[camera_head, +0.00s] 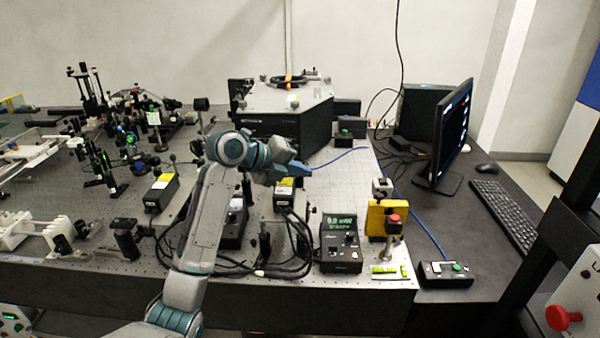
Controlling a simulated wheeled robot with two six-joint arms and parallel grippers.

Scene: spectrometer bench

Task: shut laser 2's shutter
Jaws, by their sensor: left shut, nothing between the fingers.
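Two black boxes with yellow labels stand on the optical bench: one (161,191) left of my left arm, the other (284,192) just below my left gripper in the picture. They look like laser heads, but I cannot read which is laser 2, and no shutter is clear on either. My left gripper (302,169) is shut and empty, above the bench in front of the large dark spectrometer box (285,128). I cannot tell its height over the right black box. My left arm hides part of the bench between the two boxes. My right gripper is out of view.
A display box (340,244), a yellow block (377,219) and a red-topped post (393,229) stand at the bench's front right. A button box (446,273), monitor (453,135) and keyboard (503,214) are on the right table. Crowded optics fill the left.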

